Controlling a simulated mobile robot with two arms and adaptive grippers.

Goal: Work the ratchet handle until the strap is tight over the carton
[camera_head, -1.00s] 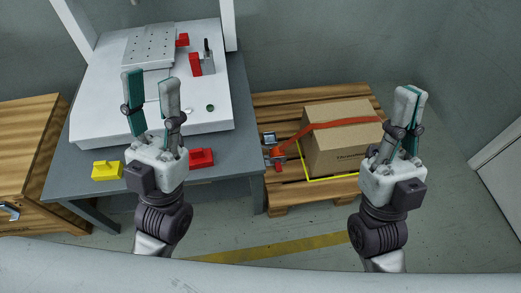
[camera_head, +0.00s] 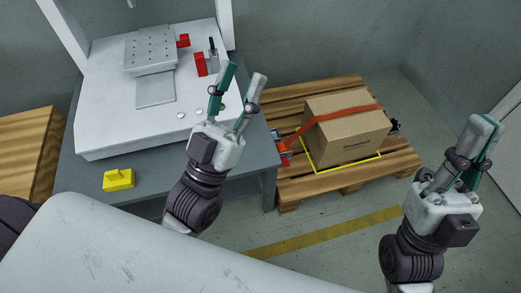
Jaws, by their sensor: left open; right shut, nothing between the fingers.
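A brown cardboard carton (camera_head: 347,138) sits on a wooden pallet (camera_head: 395,166). An orange strap (camera_head: 336,116) runs over the carton's top; I cannot tell how tight it is. The ratchet (camera_head: 283,149), a small metal and red piece, is at the pallet's left edge, at the strap's left end. My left gripper (camera_head: 240,80) is open and empty, over the bench's right side, up and left of the ratchet. My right gripper (camera_head: 481,139) is shut and empty, right of the pallet. Neither gripper touches the strap or the ratchet.
A grey bench (camera_head: 85,178) bears a white machine bed (camera_head: 105,88) with red clamps and a plate. A yellow block (camera_head: 118,180) lies at the bench's front left. A wooden cabinet (camera_head: 25,150) stands left. Open floor with a yellow line (camera_head: 320,234) lies before the pallet.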

